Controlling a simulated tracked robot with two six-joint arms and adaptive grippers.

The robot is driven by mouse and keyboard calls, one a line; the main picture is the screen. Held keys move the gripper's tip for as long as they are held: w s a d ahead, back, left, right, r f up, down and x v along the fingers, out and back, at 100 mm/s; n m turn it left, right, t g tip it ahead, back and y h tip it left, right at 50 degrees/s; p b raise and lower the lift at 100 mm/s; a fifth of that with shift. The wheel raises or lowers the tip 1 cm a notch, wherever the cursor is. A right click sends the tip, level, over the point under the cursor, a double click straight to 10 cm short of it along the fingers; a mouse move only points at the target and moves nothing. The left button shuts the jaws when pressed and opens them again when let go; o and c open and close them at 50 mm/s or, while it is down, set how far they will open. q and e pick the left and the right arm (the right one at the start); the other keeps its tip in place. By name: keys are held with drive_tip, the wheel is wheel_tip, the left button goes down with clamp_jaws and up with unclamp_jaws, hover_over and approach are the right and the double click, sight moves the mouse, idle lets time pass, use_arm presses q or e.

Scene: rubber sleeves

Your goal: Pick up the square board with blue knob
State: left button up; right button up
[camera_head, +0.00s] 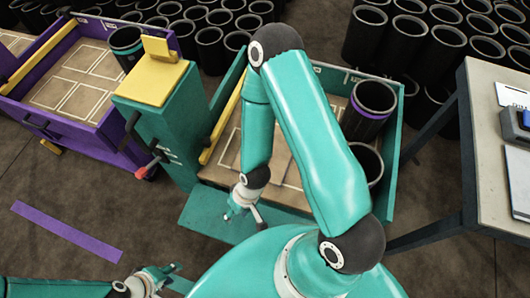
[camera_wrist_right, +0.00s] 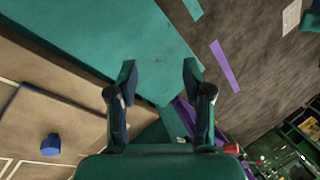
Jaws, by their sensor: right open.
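In the right wrist view, a blue knob (camera_wrist_right: 50,145) stands on a tan square board (camera_wrist_right: 75,115) with a dark blue edge at the left. The board lies inside the teal cart, beside and apart from my right gripper (camera_wrist_right: 158,82). My right gripper is open, with nothing between its fingers. In the head view, my right gripper (camera_head: 245,212) is low near the teal cart's front edge; I cannot make out the knob there. My left gripper (camera_head: 160,276) is at the bottom left, away from the cart; its finger opening is unclear.
The teal cart (camera_head: 220,218) holds black sleeves (camera_head: 374,97) at its right side. A purple cart (camera_head: 45,60) stands at the left and a grey table (camera_head: 505,195) at the right. A purple strip (camera_head: 65,230) lies on clear floor. Many black sleeves stand behind.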

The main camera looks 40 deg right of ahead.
sight(282, 155)
drive_tip(key=shift+o, duration=0.8)
drive_tip(key=w+d+f+b, duration=0.1)
drive_tip(key=w+d+b, duration=0.1)
drive_tip(key=w, duration=0.4)
drive_tip(key=shift+w+d+b, duration=0.25)
drive_tip(key=shift+d+b, duration=0.05)
drive_tip(key=shift+b, duration=0.35)
drive_tip(key=w+d+r+m+h+b, duration=0.1)
drive_tip(key=w+d+r+h+b, duration=0.2)
drive_tip(key=d, duration=0.9)
drive_tip(key=w+d+r+m+h+b, duration=0.1)
drive_tip(key=w+d+r+b, duration=0.35)
drive_tip(key=d, duration=0.65)
drive_tip(key=shift+g, duration=0.3)
wheel_tip(282, 155, down, 10)
drive_tip(key=shift+f, duration=0.1)
drive_tip(key=shift+a+f, duration=0.2)
drive_tip(key=shift+f, duration=1.25)
drive_tip(key=shift+a+f, duration=0.2)
drive_tip(key=shift+f, duration=1.25)
clamp_jaws()
